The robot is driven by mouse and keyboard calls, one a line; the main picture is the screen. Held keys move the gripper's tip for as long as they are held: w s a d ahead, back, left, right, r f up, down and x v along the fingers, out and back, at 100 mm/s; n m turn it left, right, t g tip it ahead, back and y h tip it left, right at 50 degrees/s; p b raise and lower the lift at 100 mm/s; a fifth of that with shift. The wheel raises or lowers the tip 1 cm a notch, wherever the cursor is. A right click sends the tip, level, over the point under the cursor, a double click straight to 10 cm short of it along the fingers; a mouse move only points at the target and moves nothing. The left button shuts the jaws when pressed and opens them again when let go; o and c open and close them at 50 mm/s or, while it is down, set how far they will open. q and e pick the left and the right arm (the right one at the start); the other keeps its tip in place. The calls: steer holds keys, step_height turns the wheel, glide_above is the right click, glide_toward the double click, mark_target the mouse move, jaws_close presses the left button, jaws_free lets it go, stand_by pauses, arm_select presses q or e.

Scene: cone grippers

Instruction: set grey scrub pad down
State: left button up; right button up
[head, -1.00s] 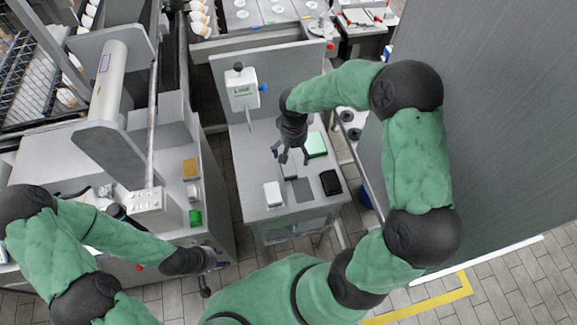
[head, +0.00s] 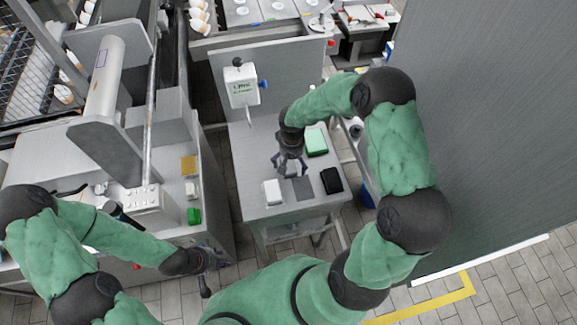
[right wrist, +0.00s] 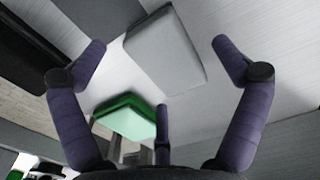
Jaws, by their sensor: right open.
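The light grey scrub pad (right wrist: 165,52) lies flat on the table, between the spread fingers of my right gripper (right wrist: 165,75) in the right wrist view. In the head view my right gripper (head: 289,167) is open just above the table, and the pad is mostly hidden under it. A flat dark grey patch (head: 302,189) lies beside the pad; I cannot tell whether they touch. My left gripper (head: 210,260) is far off at the lower left, by the other bench; its fingers are too small to read.
On the table (head: 250,160) are a white block (head: 272,192), a black pad (head: 331,181) and a green pad (head: 316,142). A white dispenser (head: 241,86) is on the back panel. A grey wall (head: 480,130) stands to the right.

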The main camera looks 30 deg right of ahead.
mark_target(291, 163)
steer(key=c, duration=1)
steer(key=shift+r, duration=0.15)
steer(key=shift+r, duration=0.25)
step_height(291, 163, up, 2)
steer(key=shift+r+p, duration=0.1)
steer(key=shift+p, duration=0.25)
steer(key=s+a+r, duration=0.1)
steer(key=r, duration=0.1)
steer(key=s+r+p, duration=0.1)
steer(key=s+r, duration=0.1)
steer(key=s+a+r, duration=0.1)
steer(key=r, duration=0.2)
steer(key=shift+s+a+p, duration=0.3)
steer(key=shift+s+a, duration=0.05)
steer(key=shift+s, duration=0.05)
steer(key=shift+c, duration=0.2)
steer(key=s+a+r, duration=0.3)
steer(key=s+a, duration=0.1)
steer(key=s, duration=0.3)
steer(key=w+a+f+n+b, duration=0.1)
steer(key=w+f, duration=0.4)
steer(key=w, duration=0.6)
steer(key=shift+w+f+n+b, duration=0.4)
steer(key=shift+n+b, duration=0.4)
steer(key=shift+b, duration=0.15)
